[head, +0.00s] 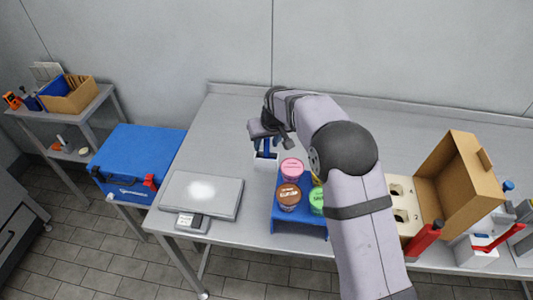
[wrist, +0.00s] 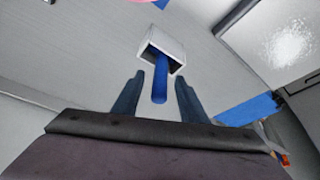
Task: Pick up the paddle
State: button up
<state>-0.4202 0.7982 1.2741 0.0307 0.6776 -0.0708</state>
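The paddle's blue handle (wrist: 160,84) sticks up out of a small white square holder (wrist: 166,47) in the wrist view; the rest of the paddle is hidden inside. My gripper (wrist: 158,92) is open, with one dark blue finger on each side of the handle in that view and a gap on both sides. In the head view my gripper (head: 266,146) points down just above the white holder (head: 265,163), and the handle is hard to tell from the fingers there.
Lidded tubs, one pink (head: 291,168) and one brown (head: 288,196), stand on a blue stand (head: 296,226) right of the holder. A steel scale (head: 202,195) lies to the left. An open cardboard box (head: 461,180) stands at the right. The back left of the table is clear.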

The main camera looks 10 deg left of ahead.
grip_shut()
